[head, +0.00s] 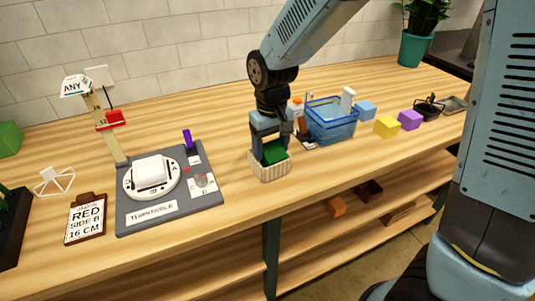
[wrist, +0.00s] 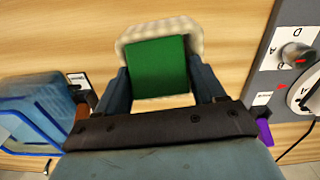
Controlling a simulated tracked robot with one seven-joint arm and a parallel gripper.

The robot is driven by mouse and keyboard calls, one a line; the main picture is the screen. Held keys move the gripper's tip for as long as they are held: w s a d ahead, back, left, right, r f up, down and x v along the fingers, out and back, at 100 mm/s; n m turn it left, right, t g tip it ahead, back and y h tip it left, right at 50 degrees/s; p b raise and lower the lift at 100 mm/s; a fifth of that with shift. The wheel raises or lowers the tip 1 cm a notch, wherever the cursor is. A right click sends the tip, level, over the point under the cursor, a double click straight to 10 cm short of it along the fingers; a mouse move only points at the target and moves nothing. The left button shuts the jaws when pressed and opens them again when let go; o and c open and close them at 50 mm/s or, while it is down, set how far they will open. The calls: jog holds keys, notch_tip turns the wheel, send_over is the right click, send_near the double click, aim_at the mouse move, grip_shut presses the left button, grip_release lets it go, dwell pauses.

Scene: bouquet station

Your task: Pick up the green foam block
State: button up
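The green foam block (head: 273,152) is in or just above a cream ribbed container (head: 270,172) near the middle of the counter. My gripper (head: 270,143) points down over it, its fingers on either side of the block. In the wrist view the block (wrist: 158,68) fills the gap between the fingers (wrist: 158,82), both close against its sides. The cream container (wrist: 150,28) shows behind and beyond the block. I cannot tell whether the block still touches the container's bottom.
A grey turntable station (head: 135,212) stands to the left. A blue basket (head: 330,125) stands close by on the right, with a yellow block (head: 387,127) and a purple block (head: 410,120) beyond it. The counter in front of the container is clear.

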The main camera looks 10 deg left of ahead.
jog(key=c, duration=0.8)
jog(key=shift+r, duration=0.1)
